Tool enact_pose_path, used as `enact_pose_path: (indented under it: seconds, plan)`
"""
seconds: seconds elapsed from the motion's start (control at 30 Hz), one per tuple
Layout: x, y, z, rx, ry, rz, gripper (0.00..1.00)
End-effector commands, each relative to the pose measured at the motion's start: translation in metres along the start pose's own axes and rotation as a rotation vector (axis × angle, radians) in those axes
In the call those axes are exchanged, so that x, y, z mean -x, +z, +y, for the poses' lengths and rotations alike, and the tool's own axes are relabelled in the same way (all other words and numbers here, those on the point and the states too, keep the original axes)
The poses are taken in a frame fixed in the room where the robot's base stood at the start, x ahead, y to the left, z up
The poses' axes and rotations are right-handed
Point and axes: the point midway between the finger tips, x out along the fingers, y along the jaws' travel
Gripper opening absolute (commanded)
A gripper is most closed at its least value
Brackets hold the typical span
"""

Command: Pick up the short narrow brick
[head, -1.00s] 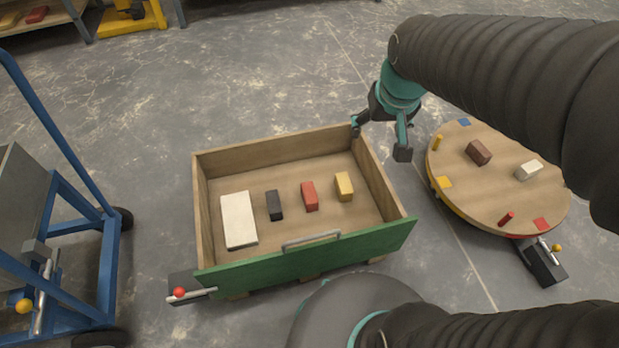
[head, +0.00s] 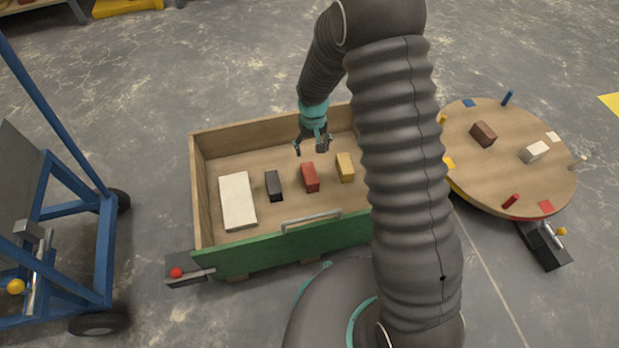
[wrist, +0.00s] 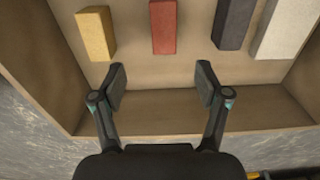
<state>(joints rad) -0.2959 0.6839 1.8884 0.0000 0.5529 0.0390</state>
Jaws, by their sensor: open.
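The drawer-like wooden box (head: 240,143) with a green front holds a red brick (head: 310,177), a yellow brick (head: 345,167), a dark brick (head: 273,186) and a larger white slab (head: 237,201). The red, yellow and dark bricks are all small and of similar length, so I cannot tell for sure which is the short narrow one. My gripper (head: 311,148) is open and empty, above the box near its back wall, just behind the red brick. In the wrist view the red brick (wrist: 163,27) lies ahead between the fingers (wrist: 162,83), with the yellow brick (wrist: 96,32) left and the dark brick (wrist: 234,24) right.
A round wooden table (head: 505,170) stands right of the box with a brown brick (head: 483,133), a cream brick (head: 534,151) and coloured pegs. A blue cart (head: 105,250) stands at the left. My arm hides the box's right end.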

Motion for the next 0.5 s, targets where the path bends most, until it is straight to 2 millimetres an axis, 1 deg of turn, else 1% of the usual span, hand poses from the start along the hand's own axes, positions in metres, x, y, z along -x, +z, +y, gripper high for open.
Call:
enact_pose_path:
  seconds: [0.03,0.27,0.5]
  plan:
    - [-0.011,0.000,-0.002,0.004,0.000,-0.009,0.75]
    - [-0.037,-0.001,-0.006,0.009,0.001,-0.019,0.75]
    - [-0.080,0.000,-0.005,0.009,0.001,-0.019,0.75]
